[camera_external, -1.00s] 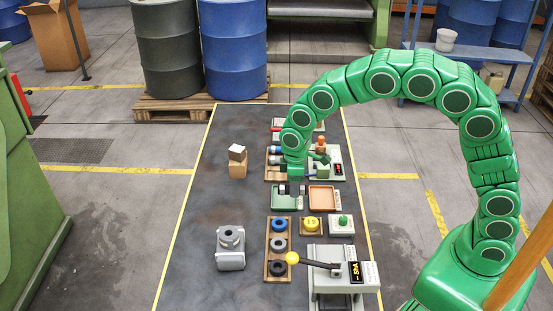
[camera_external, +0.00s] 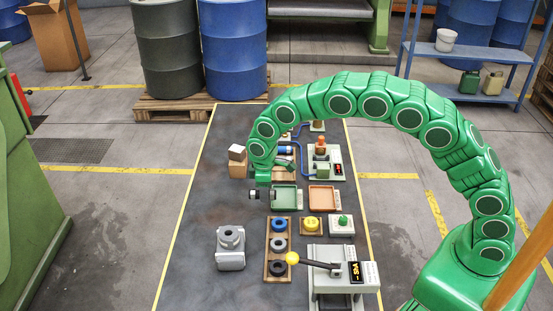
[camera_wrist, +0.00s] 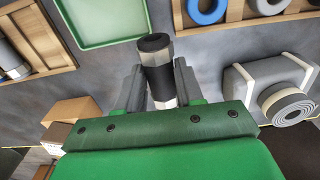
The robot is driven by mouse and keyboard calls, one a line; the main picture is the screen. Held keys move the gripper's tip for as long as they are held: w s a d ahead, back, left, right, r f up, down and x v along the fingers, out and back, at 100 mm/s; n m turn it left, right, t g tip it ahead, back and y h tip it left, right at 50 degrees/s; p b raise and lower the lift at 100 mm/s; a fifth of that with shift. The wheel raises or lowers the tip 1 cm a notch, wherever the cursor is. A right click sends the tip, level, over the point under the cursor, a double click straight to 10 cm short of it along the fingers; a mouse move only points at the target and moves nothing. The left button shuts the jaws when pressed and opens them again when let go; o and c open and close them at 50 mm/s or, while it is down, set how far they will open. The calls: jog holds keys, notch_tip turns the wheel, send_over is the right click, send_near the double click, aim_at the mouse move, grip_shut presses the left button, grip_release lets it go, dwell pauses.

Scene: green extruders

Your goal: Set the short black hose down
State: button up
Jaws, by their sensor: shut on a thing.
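The short black hose (camera_wrist: 156,54), a dark tube with silver metal ends, is held between the two fingers of my gripper (camera_wrist: 158,88) in the wrist view. In the external view my gripper (camera_external: 262,188) is over the dark table, just left of the green tray (camera_external: 284,208). The hose (camera_external: 262,195) shows there as a small dark piece with light ends. The green tray also shows in the wrist view (camera_wrist: 100,43) and looks empty. Whether the hose touches the table cannot be told.
An orange tray (camera_external: 322,209) lies right of the green tray. A wooden rack (camera_external: 268,272) with blue, grey and black rings stands nearer. A grey metal block (camera_external: 230,260) is nearer left. A cardboard box (camera_external: 237,170) is behind my gripper. The table's left side is mostly clear.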

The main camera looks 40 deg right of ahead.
aim_at(257, 210)
jog(key=shift+w+a+f, duration=0.2)
jog(key=shift+w+f, duration=0.3)
jog(key=shift+f, duration=0.15)
jog(key=shift+w+a+f, duration=0.25)
jog(key=shift+w+f, duration=0.2)
jog(key=shift+f, duration=0.15)
jog(key=shift+w+a+f, duration=0.2)
jog(key=shift+w+f, duration=0.3)
jog(key=shift+f, duration=1.6)
jog(key=shift+f, duration=0.1)
jog(key=o, duration=1.1)
jog(key=shift+c, duration=0.2)
notch_tip(257, 210, up, 12)
jog(key=shift+d, duration=0.1)
